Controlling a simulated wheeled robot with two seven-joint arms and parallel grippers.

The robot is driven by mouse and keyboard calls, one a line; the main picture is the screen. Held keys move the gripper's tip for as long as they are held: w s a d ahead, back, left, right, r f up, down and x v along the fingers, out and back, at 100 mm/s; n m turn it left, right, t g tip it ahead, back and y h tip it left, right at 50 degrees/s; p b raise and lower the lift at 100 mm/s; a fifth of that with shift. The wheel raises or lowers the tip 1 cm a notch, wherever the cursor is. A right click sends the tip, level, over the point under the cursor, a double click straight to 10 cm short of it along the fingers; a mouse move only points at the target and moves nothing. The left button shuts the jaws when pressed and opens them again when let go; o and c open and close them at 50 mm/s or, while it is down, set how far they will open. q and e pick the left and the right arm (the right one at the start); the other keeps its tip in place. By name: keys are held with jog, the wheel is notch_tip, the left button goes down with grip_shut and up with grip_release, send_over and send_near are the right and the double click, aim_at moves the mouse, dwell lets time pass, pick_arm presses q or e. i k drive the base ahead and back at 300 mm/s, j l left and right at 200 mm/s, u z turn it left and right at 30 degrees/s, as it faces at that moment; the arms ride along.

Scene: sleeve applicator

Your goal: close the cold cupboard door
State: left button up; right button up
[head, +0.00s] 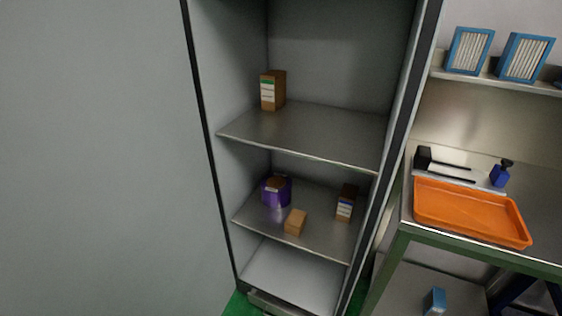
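The cold cupboard (328,140) stands open in the middle of the head view, with its shelves and contents in plain sight. A large flat pale grey panel (95,160) fills the left of the view, up to the dark edge strip of the cupboard opening. It looks like the cupboard door standing wide open, but its outer edge and any handle are out of frame. Neither of my grippers is in view.
Inside are a brown carton (272,91), a purple tub (276,192), a small box (295,222) and another carton (345,203), all behind the front edge. At right, a steel bench holds an orange tray (470,212). Green floor shows below.

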aim_at(109, 206)
jog(key=j+z, duration=0.15)
jog(key=j, duration=0.3)
jog(key=k+j+z, duration=0.15)
jog(key=j, duration=0.3)
jog(key=j+z, duration=0.15)
jog(key=j, duration=0.3)
jog(key=k+j+z, duration=0.1)
jog(key=j, duration=0.3)
jog(key=j+z, duration=0.15)
jog(key=j, duration=0.25)
jog(key=k+j+z, duration=0.15)
jog(key=j, duration=0.25)
jog(key=j+z, duration=0.15)
jog(key=j, duration=0.25)
jog(key=k+j+z, duration=0.15)
jog(key=j, duration=0.25)
